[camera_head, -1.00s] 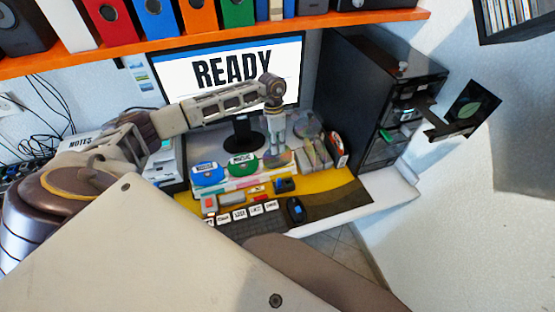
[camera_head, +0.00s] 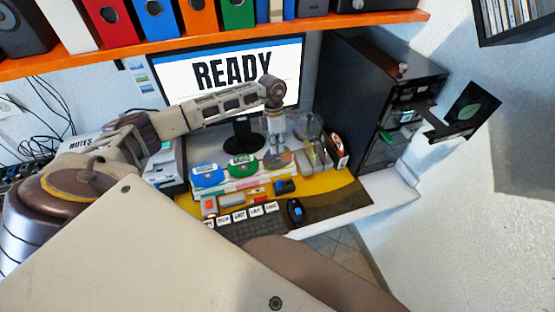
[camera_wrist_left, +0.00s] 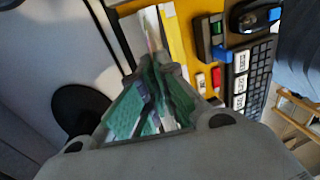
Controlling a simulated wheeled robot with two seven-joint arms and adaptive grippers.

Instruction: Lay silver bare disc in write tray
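My left gripper (camera_head: 276,143) points down over the desk, in front of the monitor stand. In the left wrist view its two green-padded fingers (camera_wrist_left: 154,88) stand apart with a gap between them. A thin pale thing, seen almost edge-on, lies beyond the fingertips; I cannot tell whether it is a disc. A dark tray-like part (camera_head: 436,126) sticks out from the black tower (camera_head: 365,85). My right gripper is out of view.
A blue case (camera_head: 207,175) lies left of the green one. A keyboard (camera_head: 253,230) and a mouse (camera_head: 295,211) lie nearer. The monitor (camera_head: 232,70) reads READY. An orange shelf (camera_head: 330,20) with binders runs above.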

